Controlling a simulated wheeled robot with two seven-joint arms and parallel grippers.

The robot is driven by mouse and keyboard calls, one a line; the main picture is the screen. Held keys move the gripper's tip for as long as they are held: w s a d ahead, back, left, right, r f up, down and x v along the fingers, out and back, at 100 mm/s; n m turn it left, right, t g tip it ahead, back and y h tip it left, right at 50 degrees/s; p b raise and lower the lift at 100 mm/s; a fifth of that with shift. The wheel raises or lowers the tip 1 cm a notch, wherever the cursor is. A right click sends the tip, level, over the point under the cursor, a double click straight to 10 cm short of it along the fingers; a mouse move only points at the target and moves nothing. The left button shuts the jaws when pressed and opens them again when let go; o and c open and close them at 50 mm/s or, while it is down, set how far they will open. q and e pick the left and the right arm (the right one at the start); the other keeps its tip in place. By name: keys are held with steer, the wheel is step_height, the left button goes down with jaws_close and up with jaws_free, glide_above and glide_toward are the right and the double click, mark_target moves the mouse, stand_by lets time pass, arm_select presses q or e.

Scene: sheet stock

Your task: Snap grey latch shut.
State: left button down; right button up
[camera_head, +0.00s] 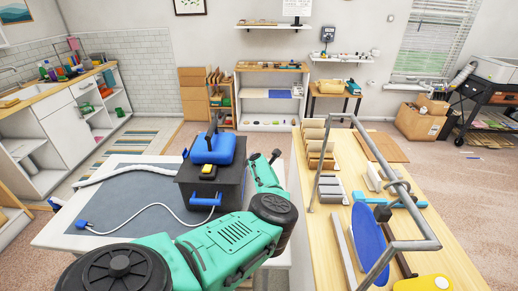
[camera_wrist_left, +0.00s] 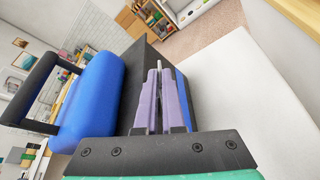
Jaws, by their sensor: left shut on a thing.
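A dark box (camera_head: 232,184) stands on the table, with a blue rounded body and black handle (camera_head: 213,148) on top. A blue handle (camera_head: 205,201) is on its front, and a small yellow part (camera_head: 208,169) is near the top. My left gripper (camera_wrist_left: 158,72) shows in the left wrist view against the box's dark side (camera_wrist_left: 137,68); its lilac fingers are nearly together. A thin light grey tip (camera_wrist_left: 159,64) shows between them, apparently the grey latch, mostly hidden by the fingers. My right gripper is not in view.
A white hose (camera_head: 125,169) and a white cord with a blue plug (camera_head: 82,225) lie on the grey mat (camera_head: 145,205) left of the box. A wooden bench (camera_head: 430,240) with a grey metal frame (camera_head: 405,190), a blue disc (camera_head: 369,238) and several blocks stands on the right.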

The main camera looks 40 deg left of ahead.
arm_select(q)
steer(key=shift+s+a+r+n+t+h+p, duration=0.2)
steer(key=shift+s+a+n+t+h+p, duration=0.15)
steer(key=shift+s+a+n+h, duration=0.35)
steer(key=shift+s+a+r+n+t+h+p, duration=0.25)
steer(key=shift+a+n+p, duration=0.2)
steer(key=shift+n, duration=0.5)
steer(key=shift+s+a+r+n+t+h+p, duration=0.15)
steer(key=shift+s+a+n+t+h+p, duration=0.25)
steer(key=shift+n, duration=0.45)
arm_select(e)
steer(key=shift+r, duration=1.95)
arm_select(q)
steer(key=shift+s+a, duration=0.1)
steer(key=c, duration=1)
jaws_free()
